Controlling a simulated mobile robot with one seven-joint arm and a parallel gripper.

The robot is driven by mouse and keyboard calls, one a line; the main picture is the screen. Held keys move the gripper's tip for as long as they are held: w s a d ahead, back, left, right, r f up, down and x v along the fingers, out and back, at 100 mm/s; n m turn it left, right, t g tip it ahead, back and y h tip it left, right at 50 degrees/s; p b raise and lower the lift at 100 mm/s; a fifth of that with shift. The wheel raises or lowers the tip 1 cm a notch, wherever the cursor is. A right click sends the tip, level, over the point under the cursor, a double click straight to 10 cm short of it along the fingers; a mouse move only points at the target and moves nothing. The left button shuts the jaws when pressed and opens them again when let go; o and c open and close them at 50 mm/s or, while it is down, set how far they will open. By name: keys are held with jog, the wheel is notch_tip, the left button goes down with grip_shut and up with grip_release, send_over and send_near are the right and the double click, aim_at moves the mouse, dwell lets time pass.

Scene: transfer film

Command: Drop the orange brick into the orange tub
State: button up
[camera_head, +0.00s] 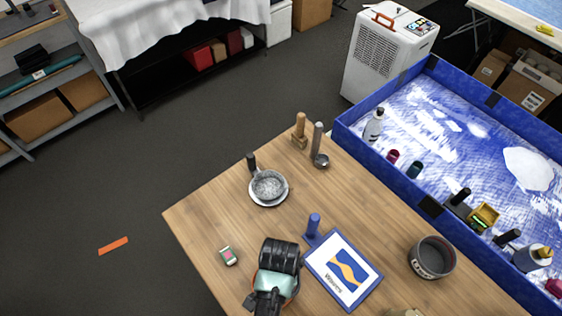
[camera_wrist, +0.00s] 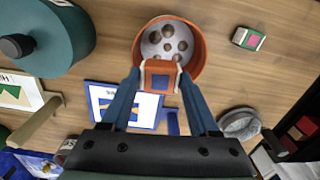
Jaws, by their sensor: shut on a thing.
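In the wrist view my gripper (camera_wrist: 158,80) has its two blue fingers closed on the orange brick (camera_wrist: 160,67), which shows a blue patch on its face. The orange tub (camera_wrist: 198,48) is behind the brick in this view, with the brick overlapping its near rim. A pale disc with several brown round spots shows inside the tub. The height of the brick above the tub is hard to judge. In the head view my arm's end covers most of the tub, with only a sliver of orange (camera_head: 292,296) showing; the brick is hidden there.
A blue-framed picture (camera_head: 343,269) and a blue handled tool (camera_head: 313,228) lie right of my arm. A small green-and-red box (camera_head: 228,255) is left, a grey pan (camera_head: 268,187) behind, and a dark pot (camera_head: 432,258) right. A large teal round object (camera_wrist: 65,45) shows in the wrist view.

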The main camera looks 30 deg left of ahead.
notch_tip(320, 180, down, 3)
jog(key=b, duration=0.3)
jog(key=shift+f, duration=0.15)
jog(key=o, duration=1.4)
notch_tip(320, 180, up, 13)
jog(key=shift+r, duration=0.1)
